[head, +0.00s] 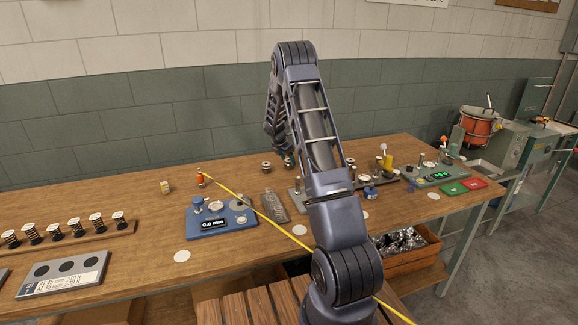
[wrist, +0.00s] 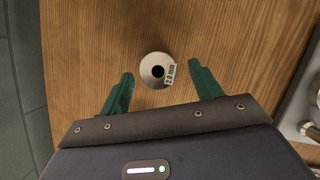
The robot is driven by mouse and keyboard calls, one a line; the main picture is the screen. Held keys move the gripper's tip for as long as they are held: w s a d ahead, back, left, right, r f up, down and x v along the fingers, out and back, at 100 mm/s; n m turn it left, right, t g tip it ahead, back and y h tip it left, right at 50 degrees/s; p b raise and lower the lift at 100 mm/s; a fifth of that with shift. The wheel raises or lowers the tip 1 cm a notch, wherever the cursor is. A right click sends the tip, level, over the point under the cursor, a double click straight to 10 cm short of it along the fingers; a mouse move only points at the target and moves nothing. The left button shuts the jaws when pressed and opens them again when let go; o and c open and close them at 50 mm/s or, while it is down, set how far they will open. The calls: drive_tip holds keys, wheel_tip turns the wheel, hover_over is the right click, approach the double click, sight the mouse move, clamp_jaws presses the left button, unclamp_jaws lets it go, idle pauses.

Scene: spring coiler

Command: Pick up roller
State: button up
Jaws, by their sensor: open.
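A round silver roller (wrist: 148,62) with a dark centre hole and a "2.0 mm" tag rests on the wooden bench in the wrist view. My gripper (wrist: 161,69) is open, its two green fingers on either side of the roller. A gap shows between the roller and each finger, and nothing is held.
Springs (head: 53,232) stand in a row at left. Metal fixtures (wrist: 313,130) edge the wrist view's right side. Bench around the roller is clear.

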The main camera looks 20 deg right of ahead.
sight(289, 162)
drive_tip(key=shift+x, duration=1.55)
drive_tip(key=c, duration=1.3)
drive_tip(key=shift+r, duration=0.1)
drive_tip(key=shift+c, duration=0.2)
